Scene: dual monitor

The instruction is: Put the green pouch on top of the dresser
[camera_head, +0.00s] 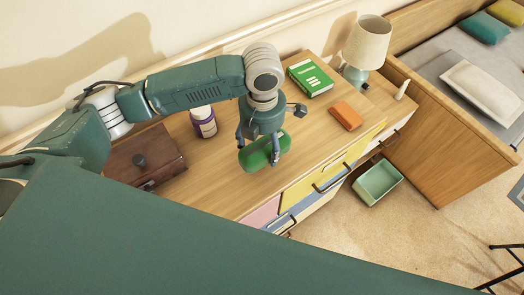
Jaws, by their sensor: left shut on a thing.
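The green pouch (256,156) is in my left gripper (261,150), whose fingers are shut on it from both sides. The pouch is over the wooden top of the dresser (225,185), near its front edge. I cannot tell whether it touches the surface or hangs just above it. The dresser has coloured drawer fronts in pink, blue and yellow with dark handles. My right gripper is not in view.
On the dresser stand a dark wooden box (160,168), a purple-and-white bottle (203,121), a green book (310,78), an orange block (346,115) and a lamp (367,44). A pale green bin (377,183) is on the carpet. A bed (470,75) is at right.

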